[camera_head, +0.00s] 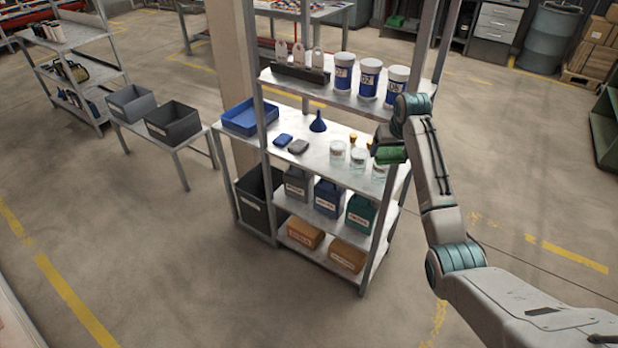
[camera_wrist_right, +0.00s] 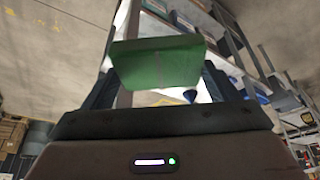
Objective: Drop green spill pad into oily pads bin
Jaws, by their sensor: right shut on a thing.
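My right gripper (camera_head: 384,141) is shut on the green spill pad (camera_head: 391,155), at the right end of the shelf unit and above its middle shelf. In the right wrist view the pad (camera_wrist_right: 156,64) spans the space between the two fingers. I cannot read which is the oily pads bin. My left gripper is not in view.
The middle shelf (camera_head: 318,164) holds a blue tray (camera_head: 251,117), a blue pad (camera_head: 283,140), a grey pad (camera_head: 298,146), a blue funnel (camera_head: 318,122) and glass jars (camera_head: 337,152). White-and-blue tubs (camera_head: 368,78) stand on the shelf above. Shelf posts stand close to my gripper. The floor in front is clear.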

